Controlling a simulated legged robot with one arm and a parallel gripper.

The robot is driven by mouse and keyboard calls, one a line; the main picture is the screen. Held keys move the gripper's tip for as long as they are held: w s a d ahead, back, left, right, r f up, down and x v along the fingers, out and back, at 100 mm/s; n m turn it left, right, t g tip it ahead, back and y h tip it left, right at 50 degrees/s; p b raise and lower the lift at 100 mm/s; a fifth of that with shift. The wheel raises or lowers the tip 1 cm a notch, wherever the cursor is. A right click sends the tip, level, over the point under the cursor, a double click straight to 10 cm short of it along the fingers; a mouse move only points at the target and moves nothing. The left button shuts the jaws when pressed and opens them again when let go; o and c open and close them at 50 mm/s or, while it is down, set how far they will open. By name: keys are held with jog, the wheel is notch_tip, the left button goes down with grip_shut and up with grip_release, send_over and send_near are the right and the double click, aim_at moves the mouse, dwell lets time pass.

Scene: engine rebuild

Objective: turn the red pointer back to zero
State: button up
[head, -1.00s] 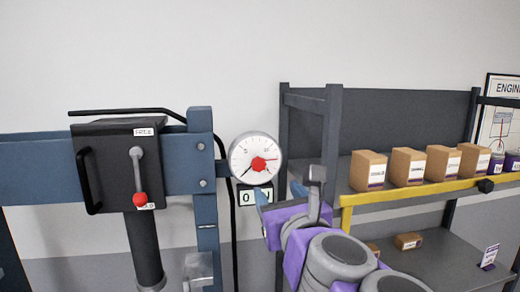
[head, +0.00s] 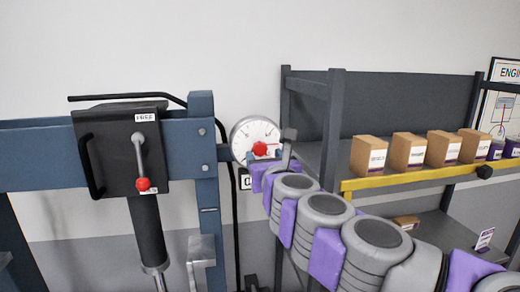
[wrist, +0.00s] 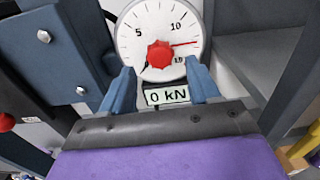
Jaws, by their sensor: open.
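The round white gauge (wrist: 150,20) fills the upper middle of the wrist view, with marks 5, 10 and 15. Its red knob (wrist: 160,54) sits at the dial's centre. The thin red pointer (wrist: 185,44) runs right from the knob, to between 10 and 15. A dark needle (wrist: 147,66) points to the lower left. My gripper (wrist: 159,66) is open, one blue finger each side below the knob, with nothing between the tips; contact with the knob cannot be told. In the head view, my gripper partly covers the lower gauge (head: 245,132), and the red knob (head: 260,148) shows above it.
A display below the dial (wrist: 167,96) reads 0 kN. Left of the gauge stand a blue press frame (head: 203,150) and a black pump box with a red-tipped lever (head: 143,184). At right, a shelf with a yellow edge (head: 400,179) holds several cartons (head: 408,152).

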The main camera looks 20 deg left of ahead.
aim_at(261, 151)
jog(key=shift+p+x, duration=0.35)
jog(key=shift+x, duration=2.5)
jog(key=shift+c, duration=0.2)
jog(key=c, duration=1)
